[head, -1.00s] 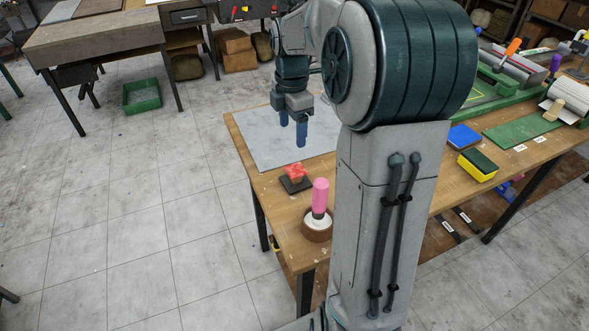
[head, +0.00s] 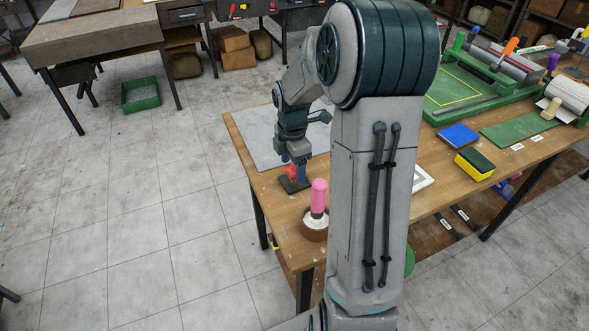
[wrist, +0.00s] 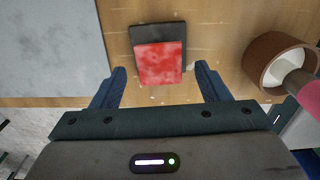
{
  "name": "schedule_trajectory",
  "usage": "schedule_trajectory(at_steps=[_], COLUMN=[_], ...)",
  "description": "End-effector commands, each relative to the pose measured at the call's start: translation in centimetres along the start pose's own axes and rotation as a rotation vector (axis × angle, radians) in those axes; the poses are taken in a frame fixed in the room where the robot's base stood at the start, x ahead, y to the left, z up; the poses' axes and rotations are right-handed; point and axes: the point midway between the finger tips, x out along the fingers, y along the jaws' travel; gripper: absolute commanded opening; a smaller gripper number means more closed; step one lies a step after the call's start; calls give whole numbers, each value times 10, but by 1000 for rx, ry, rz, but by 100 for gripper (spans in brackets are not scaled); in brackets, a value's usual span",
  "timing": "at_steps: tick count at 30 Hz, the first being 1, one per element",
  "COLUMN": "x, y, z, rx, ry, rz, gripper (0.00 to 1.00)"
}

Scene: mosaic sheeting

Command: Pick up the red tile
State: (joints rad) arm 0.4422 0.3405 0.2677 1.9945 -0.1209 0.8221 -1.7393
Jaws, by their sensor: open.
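The red tile (wrist: 158,65) lies on a dark square block (wrist: 158,32), overhanging or offset toward my gripper in the wrist view. In the head view the red tile (head: 290,169) is partly hidden by my gripper. My gripper (wrist: 160,72) is open, with one blue finger on each side of the tile's near part and a gap on both sides. In the head view my gripper (head: 298,174) is low, right at the tile and the dark block (head: 292,184). I cannot tell the exact height of the fingertips.
A pink-handled tool (head: 319,195) stands in a round brown holder (head: 314,231) close to the right. A grey sheet (head: 262,140) lies behind on the wooden table. A blue block (head: 458,136) and a yellow sponge (head: 475,164) lie farther right, beyond my arm.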

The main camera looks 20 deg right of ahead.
Motion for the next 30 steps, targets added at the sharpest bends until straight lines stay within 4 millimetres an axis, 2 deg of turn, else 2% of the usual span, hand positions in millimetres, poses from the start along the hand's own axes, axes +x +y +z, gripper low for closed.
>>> schedule_trajectory(at_steps=[27,30], x=[4,4], y=[0,0], z=[0,0], rx=[0,0], ry=[0,0], rz=[1,1], gripper=[69,41])
